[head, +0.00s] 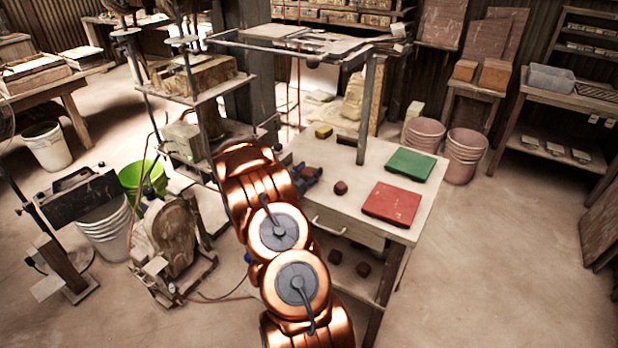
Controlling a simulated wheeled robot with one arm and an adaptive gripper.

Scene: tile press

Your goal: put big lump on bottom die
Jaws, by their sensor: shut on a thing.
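My copper-coloured arm reaches up from the bottom of the head view over the left side of the work table. My gripper (313,181), dark with blue parts, is at its far end, low over the table top and partly hidden by the arm. It is shut on a dark red lump (308,172), of which only a part shows. A smaller dark red lump (340,187) lies on the table just to the right of the gripper. The press (197,85) stands left of the table. I cannot make out its bottom die for certain.
A green bucket (141,178) stands left.

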